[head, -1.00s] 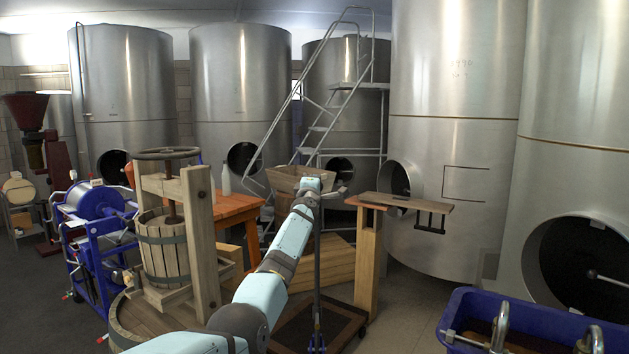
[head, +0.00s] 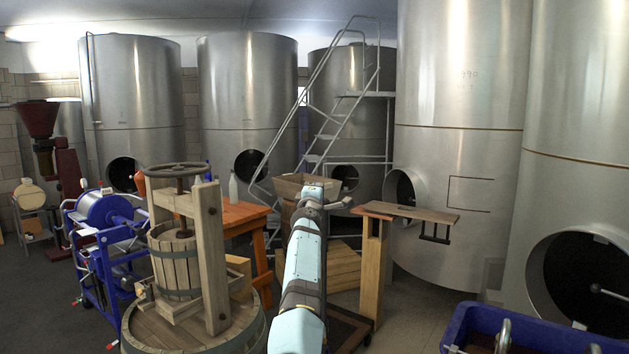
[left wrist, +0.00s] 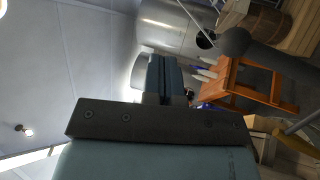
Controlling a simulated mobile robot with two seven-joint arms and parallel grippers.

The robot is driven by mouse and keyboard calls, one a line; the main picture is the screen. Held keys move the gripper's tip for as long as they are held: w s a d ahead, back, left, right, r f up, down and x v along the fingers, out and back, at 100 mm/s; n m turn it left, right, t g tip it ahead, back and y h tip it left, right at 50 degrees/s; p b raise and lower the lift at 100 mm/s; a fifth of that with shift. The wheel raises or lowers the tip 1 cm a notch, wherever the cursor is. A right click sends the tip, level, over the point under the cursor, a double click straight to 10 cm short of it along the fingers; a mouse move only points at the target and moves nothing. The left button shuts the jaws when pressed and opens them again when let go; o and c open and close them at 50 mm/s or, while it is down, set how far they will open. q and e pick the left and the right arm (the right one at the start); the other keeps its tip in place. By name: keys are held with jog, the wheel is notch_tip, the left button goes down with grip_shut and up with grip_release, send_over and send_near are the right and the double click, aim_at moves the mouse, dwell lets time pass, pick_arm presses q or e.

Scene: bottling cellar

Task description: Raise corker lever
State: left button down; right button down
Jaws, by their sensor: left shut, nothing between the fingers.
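My left arm rises through the middle of the head view, with its gripper (head: 318,192) at the top, small and partly hidden by my own wrist. In the left wrist view the fingers of this gripper (left wrist: 166,80) are shut together with nothing between them. A dark grey rounded knob (left wrist: 235,42) on a thick shaft shows to the right of the fingers, apart from them in the picture. It may be the end of the corker lever, but I cannot tell for sure. In the head view the corker is not clearly visible behind my arm. My right gripper is not in view.
A wooden basket press (head: 178,262) stands left of my arm, before an orange table (head: 240,214) with bottles. A wooden post (head: 371,270) with a narrow board (head: 408,212) stands close on the right. A blue bin (head: 462,325) is at lower right. Steel tanks line the back.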

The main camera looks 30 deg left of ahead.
pick_arm(q)
jog(key=s+r, duration=0.1)
jog(key=s, duration=0.1)
jog(key=s+d+r, duration=0.1)
jog(key=shift+s+d+r, duration=0.1)
jog(key=shift+s+r, duration=0.25)
jog(key=shift+r, duration=0.05)
jog(key=shift+s+r, duration=0.1)
